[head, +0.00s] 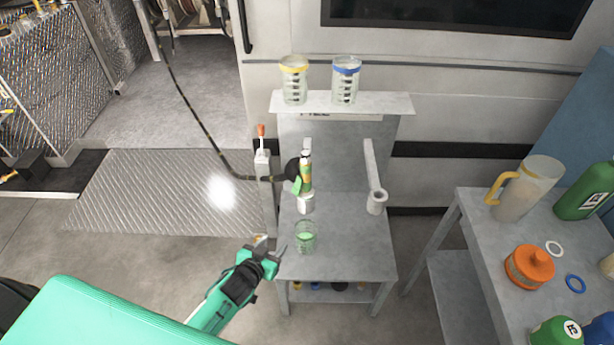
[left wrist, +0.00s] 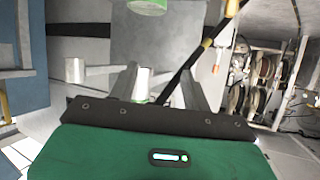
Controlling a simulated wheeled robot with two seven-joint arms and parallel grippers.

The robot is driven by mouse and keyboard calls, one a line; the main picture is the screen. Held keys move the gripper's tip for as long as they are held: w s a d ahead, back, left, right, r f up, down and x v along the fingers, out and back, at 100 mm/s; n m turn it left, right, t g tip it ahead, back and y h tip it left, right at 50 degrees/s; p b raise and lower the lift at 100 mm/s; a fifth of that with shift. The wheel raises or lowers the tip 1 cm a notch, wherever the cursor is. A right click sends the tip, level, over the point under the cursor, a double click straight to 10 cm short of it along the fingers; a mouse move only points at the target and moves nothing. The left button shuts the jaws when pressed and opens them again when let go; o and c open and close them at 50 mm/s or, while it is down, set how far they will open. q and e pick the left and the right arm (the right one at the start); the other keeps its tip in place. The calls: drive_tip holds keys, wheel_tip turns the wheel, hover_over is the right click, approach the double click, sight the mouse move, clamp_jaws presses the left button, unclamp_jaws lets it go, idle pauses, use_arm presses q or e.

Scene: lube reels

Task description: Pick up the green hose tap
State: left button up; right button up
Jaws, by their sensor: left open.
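The green hose tap (head: 306,174), with orange and yellow parts and a dark end, stands upright over a white holder (head: 306,204) on the left side of the grey stand. A black hose (head: 205,127) with yellow bands runs to it from the upper left. My left gripper (head: 272,245) is open and empty, below and left of the tap, apart from it. In the left wrist view, the open fingers (left wrist: 161,84) frame a white cup-like part (left wrist: 142,84) and the banded hose (left wrist: 190,68). I cannot clearly make out the tap there. My right gripper is not in view.
A glass jar of green liquid (head: 305,237) stands on the stand (head: 345,250) close to my left gripper. An empty white holder (head: 376,201) is at the right. Two ringed jars stand on the upper shelf (head: 385,103). A side table (head: 480,235) with bottles is at right.

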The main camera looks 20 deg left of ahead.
use_arm(q)
wheel_tip(320, 180, up, 14)
drive_tip(key=w+d+t+h, duration=0.1)
drive_tip(key=w+d+t, duration=0.1)
drive_tip(key=w+t, duration=0.1)
drive_tip(key=t+h+p, duration=0.1)
approach(303, 159)
drive_tip(key=shift+m, duration=0.3)
drive_tip(key=w+p, duration=0.1)
drive_tip(key=w, duration=0.1)
drive_tip(key=w+d, duration=0.1)
drive_tip(key=w, duration=0.2)
drive_tip(key=shift+d+f+p, duration=0.1)
drive_tip(key=shift+f+p, duration=0.05)
drive_tip(key=shift+p, duration=0.25)
drive_tip(key=shift+w+d, duration=0.1)
drive_tip(key=shift+w, duration=0.4)
drive_tip(key=w, duration=0.1)
drive_tip(key=w+p, duration=0.1)
drive_tip(key=w, duration=0.2)
drive_tip(key=shift+w+d+p, duration=0.25)
drive_tip(key=shift+d+p, duration=0.15)
drive_tip(key=shift+w, duration=0.35)
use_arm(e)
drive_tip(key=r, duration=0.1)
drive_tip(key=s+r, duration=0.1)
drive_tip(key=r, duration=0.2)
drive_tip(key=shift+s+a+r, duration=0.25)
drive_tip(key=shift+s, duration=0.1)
